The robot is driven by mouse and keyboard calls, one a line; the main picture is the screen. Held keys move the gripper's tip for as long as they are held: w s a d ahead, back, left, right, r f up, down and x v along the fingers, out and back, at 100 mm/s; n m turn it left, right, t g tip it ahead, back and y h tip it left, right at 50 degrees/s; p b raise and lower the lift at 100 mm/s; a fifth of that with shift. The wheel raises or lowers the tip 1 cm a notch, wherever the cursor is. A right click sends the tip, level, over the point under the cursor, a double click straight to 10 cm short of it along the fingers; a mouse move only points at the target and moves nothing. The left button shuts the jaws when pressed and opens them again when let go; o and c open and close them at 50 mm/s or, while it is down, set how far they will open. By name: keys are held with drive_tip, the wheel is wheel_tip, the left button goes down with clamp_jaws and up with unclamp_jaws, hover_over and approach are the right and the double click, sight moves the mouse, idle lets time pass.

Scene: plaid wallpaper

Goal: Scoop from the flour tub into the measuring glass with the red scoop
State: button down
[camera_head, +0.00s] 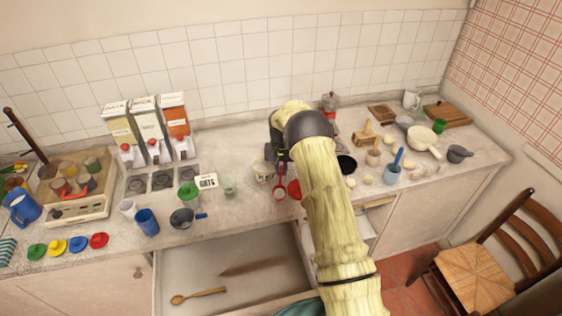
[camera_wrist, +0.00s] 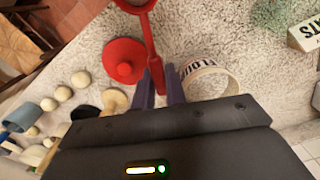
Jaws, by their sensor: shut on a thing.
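The red scoop (camera_head: 280,188) is held by its handle in my gripper (camera_wrist: 160,88), which is shut on it. In the wrist view the scoop (camera_wrist: 148,30) points up, and its bowl is partly cut off at the top edge. The flour tub (camera_head: 263,171) stands on the counter just left of my gripper; its round labelled wall and rim (camera_wrist: 208,68) show beside the fingers in the wrist view. The clear greenish measuring glass (camera_head: 229,187) stands left of the tub, and part of it shows in the wrist view (camera_wrist: 280,14). The contents of tub and scoop are unclear.
A red lid (camera_wrist: 124,60) lies close to the scoop. An OATS card (camera_head: 207,181) and a green cup (camera_head: 188,194) stand left of the glass. An open drawer (camera_head: 235,270) holds a wooden spoon (camera_head: 198,296). Dispensers (camera_head: 148,128) stand behind. Several round items crowd the right.

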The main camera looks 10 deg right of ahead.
drive_tip(key=s+a+f+n+b, duration=0.1)
drive_tip(key=s+f+n+b, duration=0.2)
drive_tip(key=s, duration=1.2)
wheel_tip(320, 180, down, 3)
drive_tip(key=shift+s+f+b, duration=0.2)
drive_tip(key=shift+s+b, duration=0.15)
drive_tip(key=shift+b, duration=0.3)
drive_tip(key=shift+a, duration=0.15)
